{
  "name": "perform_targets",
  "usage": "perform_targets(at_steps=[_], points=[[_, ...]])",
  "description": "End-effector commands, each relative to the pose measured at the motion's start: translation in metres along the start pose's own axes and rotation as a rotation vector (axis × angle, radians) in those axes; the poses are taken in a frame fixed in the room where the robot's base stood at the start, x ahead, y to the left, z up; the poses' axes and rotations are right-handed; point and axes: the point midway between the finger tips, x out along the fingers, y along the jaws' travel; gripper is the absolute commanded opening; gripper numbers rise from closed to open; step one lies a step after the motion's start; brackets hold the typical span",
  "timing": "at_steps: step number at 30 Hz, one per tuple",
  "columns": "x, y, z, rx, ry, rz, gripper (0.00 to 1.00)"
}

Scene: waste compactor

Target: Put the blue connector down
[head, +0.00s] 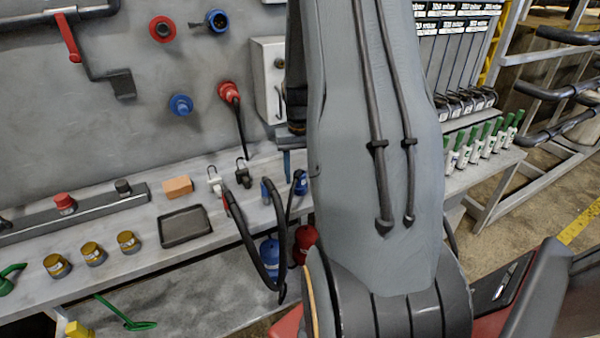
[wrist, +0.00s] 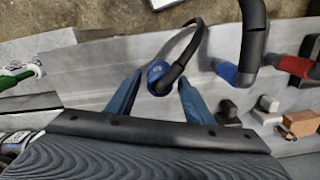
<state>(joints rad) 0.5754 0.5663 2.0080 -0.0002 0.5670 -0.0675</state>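The blue connector (wrist: 158,78) is a short blue plug with a black cable curving from it. In the wrist view it sits between the two blue fingers of my gripper (wrist: 160,80), with a narrow gap showing on each side. The fingers are apart, so my gripper looks open around it. In the head view the blue connector (head: 300,183) is on the grey bench (head: 140,205), close to the left side of my arm. My arm hides most of the gripper there. Whether its underside touches the bench is hard to see.
A black hose (head: 262,240) with blue and red ends lies beside the connector. A black tray (head: 185,227), an orange block (head: 178,187) and several yellow-topped buttons (head: 93,253) are further left. Wall sockets include a blue one (head: 181,105) and a red plug (head: 229,92).

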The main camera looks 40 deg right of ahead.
Motion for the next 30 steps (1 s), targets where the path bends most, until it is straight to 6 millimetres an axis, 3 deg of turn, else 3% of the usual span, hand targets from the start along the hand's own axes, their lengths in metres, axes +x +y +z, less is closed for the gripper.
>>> perform_targets(at_steps=[9, 14, 30], points=[[-0.002, 0.0, 0.0, 0.0, 0.0, 0.0, 0.47], [-0.014, 0.0, -0.002, 0.0, 0.004, 0.0, 0.47], [-0.108, 0.0, -0.001, 0.0, 0.003, 0.0, 0.47]])
